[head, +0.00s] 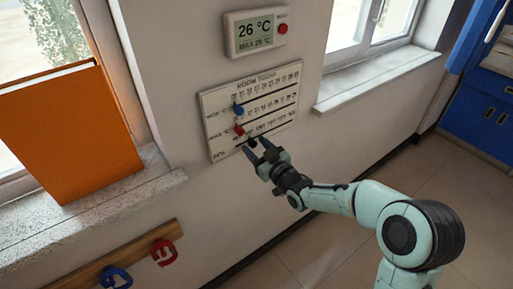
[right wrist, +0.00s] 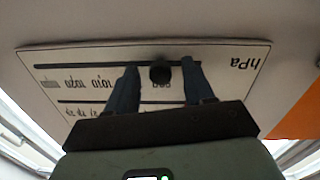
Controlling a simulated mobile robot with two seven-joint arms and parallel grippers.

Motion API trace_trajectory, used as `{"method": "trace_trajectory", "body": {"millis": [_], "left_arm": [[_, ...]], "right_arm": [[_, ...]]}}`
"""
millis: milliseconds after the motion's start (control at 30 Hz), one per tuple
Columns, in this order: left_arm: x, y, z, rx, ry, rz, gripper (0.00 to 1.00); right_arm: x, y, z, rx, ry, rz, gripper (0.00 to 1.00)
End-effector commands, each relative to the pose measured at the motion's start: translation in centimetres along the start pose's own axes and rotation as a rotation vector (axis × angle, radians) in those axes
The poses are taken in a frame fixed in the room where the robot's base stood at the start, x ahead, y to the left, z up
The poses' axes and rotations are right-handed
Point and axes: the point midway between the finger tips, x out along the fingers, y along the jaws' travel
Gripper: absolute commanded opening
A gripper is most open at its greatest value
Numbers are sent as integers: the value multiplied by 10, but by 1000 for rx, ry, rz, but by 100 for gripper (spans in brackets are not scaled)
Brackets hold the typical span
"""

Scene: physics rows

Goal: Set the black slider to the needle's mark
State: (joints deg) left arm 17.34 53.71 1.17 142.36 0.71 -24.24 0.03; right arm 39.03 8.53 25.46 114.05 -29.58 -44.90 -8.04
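A white board (head: 284,84) on the wall has three slotted rows of numbers. A blue slider (head: 238,109) is on the top row and a red slider (head: 239,129) on the middle row, both near the left ends. The black slider (right wrist: 160,74) is on the hPa row, near the "hPa" end, seen upside down in the right wrist view. My right gripper (head: 256,147) is at this bottom row. Its fingers (right wrist: 158,80) stand apart on both sides of the black slider, with gaps visible. I cannot make out a needle. My left gripper is out of view.
A display box (head: 257,34) reading 26 °C with a red button (head: 282,29) is above the board. An orange panel (head: 70,130) stands on the left windowsill (head: 85,215). A wooden rail (head: 95,272) with red and blue hooks is below. The floor at right is clear.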

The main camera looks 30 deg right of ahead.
Motion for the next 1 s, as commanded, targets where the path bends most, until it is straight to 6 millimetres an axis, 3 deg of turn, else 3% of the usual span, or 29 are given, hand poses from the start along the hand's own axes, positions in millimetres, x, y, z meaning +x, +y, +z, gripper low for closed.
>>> {"method": "trace_trajectory", "body": {"millis": [367, 467, 800, 1000], "left_arm": [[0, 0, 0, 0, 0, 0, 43], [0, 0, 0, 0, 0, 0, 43], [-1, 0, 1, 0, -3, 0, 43], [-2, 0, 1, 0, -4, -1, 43]], "right_arm": [[-7, 0, 0, -3, 0, 0, 52], [-21, 1, 0, -5, -1, 1, 52], [-96, 0, -1, -3, -1, 2, 52], [-125, 0, 0, -2, -1, 1, 52]]}}
